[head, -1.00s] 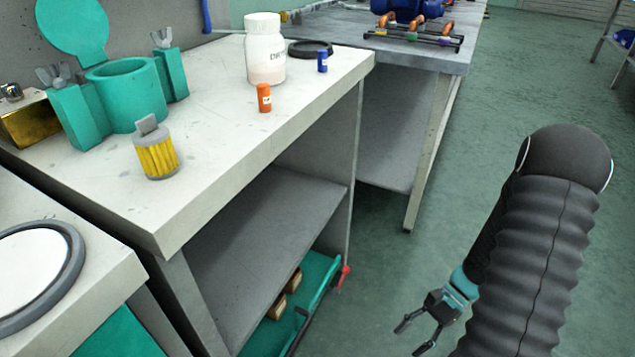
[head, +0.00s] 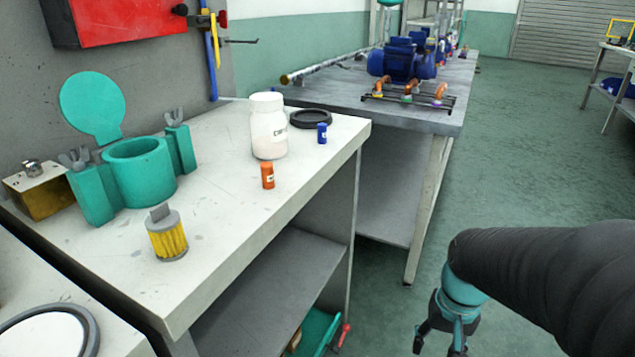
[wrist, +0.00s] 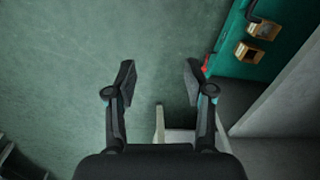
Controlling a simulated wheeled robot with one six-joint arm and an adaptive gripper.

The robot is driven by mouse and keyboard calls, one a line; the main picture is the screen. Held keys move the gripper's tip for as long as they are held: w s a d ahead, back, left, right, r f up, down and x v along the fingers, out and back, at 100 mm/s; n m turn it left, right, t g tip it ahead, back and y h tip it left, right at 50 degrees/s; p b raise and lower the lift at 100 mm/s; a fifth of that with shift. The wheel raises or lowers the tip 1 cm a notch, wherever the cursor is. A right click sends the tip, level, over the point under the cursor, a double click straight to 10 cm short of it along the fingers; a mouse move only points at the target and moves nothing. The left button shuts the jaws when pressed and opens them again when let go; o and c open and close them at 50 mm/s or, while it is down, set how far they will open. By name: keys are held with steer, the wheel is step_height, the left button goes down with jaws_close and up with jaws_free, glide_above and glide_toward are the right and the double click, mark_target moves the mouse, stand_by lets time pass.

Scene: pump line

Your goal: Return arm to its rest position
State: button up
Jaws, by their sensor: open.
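My gripper (head: 440,345) hangs at the lower right of the head view, off to the right of the workbench and over the green floor. In the wrist view my gripper (wrist: 158,85) has its two fingers spread apart with nothing between them but floor. My dark sleeved arm comes in from the right edge of the head view. The gripper touches nothing that I can see.
The white workbench (head: 225,195) carries a teal housing (head: 138,172), a yellow filter (head: 166,238), a white bottle (head: 268,128), and orange (head: 268,176) and blue (head: 322,133) vials. A teal tray (wrist: 245,55) sits low. Floor (head: 500,170) is free right.

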steer(key=s+a+r+n+t+p, duration=0.1)
steer(key=s+a+r+t, duration=0.1)
steer(key=r, duration=0.5)
steer(key=s+a+r+n+t+p, duration=0.2)
steer(key=a+r+t, duration=0.1)
steer(key=r, duration=0.5)
steer(key=shift+a+t, duration=0.25)
steer(key=shift+t, duration=0.05)
steer(key=shift+s+r, duration=0.1)
